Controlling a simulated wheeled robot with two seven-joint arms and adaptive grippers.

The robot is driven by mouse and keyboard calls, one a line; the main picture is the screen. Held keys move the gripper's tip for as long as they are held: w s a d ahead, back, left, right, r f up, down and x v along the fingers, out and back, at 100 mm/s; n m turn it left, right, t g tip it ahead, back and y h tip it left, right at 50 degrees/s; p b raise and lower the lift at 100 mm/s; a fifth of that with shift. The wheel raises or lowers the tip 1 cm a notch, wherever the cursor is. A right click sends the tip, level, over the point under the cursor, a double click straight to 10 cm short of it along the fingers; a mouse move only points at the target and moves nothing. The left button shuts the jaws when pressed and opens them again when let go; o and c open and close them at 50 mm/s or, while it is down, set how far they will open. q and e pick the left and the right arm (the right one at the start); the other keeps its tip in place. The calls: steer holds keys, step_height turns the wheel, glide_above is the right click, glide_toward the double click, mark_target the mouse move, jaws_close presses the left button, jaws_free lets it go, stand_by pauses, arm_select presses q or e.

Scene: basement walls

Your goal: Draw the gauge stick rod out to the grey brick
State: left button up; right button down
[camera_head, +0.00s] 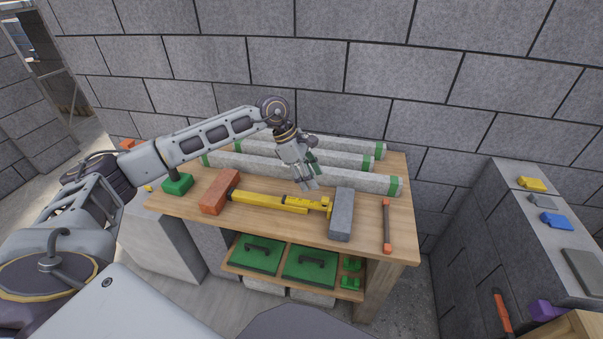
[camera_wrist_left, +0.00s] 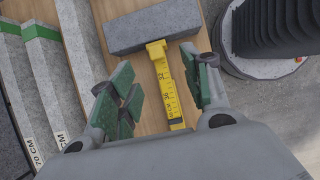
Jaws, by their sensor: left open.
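The yellow gauge stick (camera_head: 270,200) lies along the wooden bench, its left end at the red-orange brick (camera_head: 219,192). Its thinner rod (camera_wrist_left: 165,85), with printed marks, reaches out right to a wider end piece by the grey brick (camera_head: 341,214). In the left wrist view the end piece is right at the grey brick's (camera_wrist_left: 153,27) near side; I cannot tell whether they touch. My left gripper (camera_head: 312,185) is open and empty just above the rod; its green-padded fingers (camera_wrist_left: 160,88) show on either side of it. My right gripper is not in view.
Several long grey bars (camera_head: 345,177) with green bands lie along the bench's back. A green block (camera_head: 177,184) is at the left, an orange-ended stick (camera_head: 387,226) at the right. Green cases (camera_head: 310,268) sit on the shelf below. A grey counter with small blocks stands at right.

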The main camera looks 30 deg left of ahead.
mark_target(316, 204)
arm_select(q)
steer(key=a+y, duration=0.1)
steer(key=a, duration=0.1)
steer(key=shift+a, duration=0.4)
steer(key=shift+d, duration=0.1)
steer(key=shift+x, duration=6.85)
steer(key=shift+c, duration=0.5)
jaws_close()
steer(key=shift+o, duration=0.4)
jaws_free()
steer(key=shift+s, duration=0.1)
